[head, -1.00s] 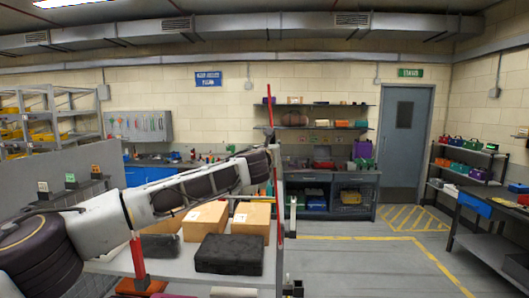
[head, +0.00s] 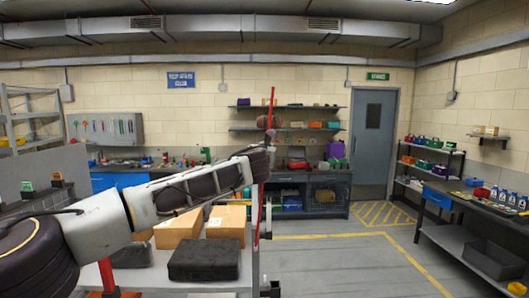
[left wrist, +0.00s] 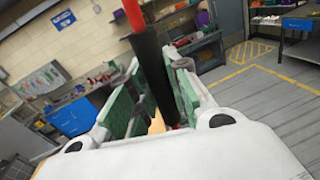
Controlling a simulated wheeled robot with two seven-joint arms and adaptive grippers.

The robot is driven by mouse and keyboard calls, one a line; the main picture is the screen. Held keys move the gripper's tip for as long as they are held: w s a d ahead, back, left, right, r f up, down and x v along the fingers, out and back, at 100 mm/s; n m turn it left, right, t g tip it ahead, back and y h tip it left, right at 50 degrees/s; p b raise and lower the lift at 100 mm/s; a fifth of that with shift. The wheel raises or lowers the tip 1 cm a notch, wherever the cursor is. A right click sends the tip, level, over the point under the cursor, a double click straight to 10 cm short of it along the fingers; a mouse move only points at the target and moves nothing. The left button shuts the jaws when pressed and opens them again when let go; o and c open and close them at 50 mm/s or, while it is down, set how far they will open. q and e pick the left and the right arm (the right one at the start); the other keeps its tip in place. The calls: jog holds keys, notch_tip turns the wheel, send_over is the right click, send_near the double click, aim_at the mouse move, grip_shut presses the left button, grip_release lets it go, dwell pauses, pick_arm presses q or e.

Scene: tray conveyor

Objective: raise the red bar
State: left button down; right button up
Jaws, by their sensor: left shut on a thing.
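The red bar (head: 272,103) stands nearly upright near the middle of the head view, its top above my left gripper (head: 269,142). In the left wrist view the red bar (left wrist: 133,14) has a black sleeve (left wrist: 150,65), which runs between the green-padded fingers of my left gripper (left wrist: 152,85). The gripper is shut on that sleeve. A red upright strip (head: 258,212) shows below the gripper at the conveyor's right edge; I cannot tell whether it belongs to the bar. The bar's lower end is hidden. My right gripper is not in view.
Cardboard boxes (head: 226,222) and a black case (head: 204,259) sit on the conveyor under my left arm. A short red post (head: 106,277) stands at its near left. The floor (head: 340,265) to the right is clear, up to a workbench (head: 458,203).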

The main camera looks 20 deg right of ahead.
pick_arm(q)
jog(key=shift+s+d+f, duration=0.15)
jog(key=shift+d, duration=0.05)
jog(key=c, duration=1.6)
grip_release()
jog(key=shift+o, duration=1.2)
jog(key=shift+d, duration=0.1)
jog(key=shift+o, duration=0.2)
jog(key=shift+d, duration=0.15)
jog(key=shift+a, duration=0.25)
jog(key=shift+s, duration=0.1)
jog(key=v, duration=1.1)
jog(key=shift+s, duration=0.3)
